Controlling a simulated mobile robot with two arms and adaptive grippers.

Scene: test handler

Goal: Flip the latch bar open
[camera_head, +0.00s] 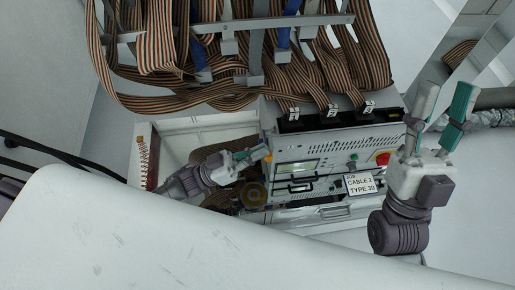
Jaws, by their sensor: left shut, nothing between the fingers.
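I cannot tell for sure which part is the latch bar. A black handle-like bar (293,188) sits on the front of the grey test unit (296,158), and a long metal bar (272,22) crosses the ribbon cables above. My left gripper (260,154) is shut and empty at the left edge of the unit, beside a small orange part. Whether it touches the unit is unclear. My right gripper (446,92) is open and empty, raised to the right of the unit, fingers pointing up.
Striped ribbon cables (160,50) hang over the unit. A round brown disc (253,195) is below my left gripper. A grey hose (490,117) runs behind my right gripper.

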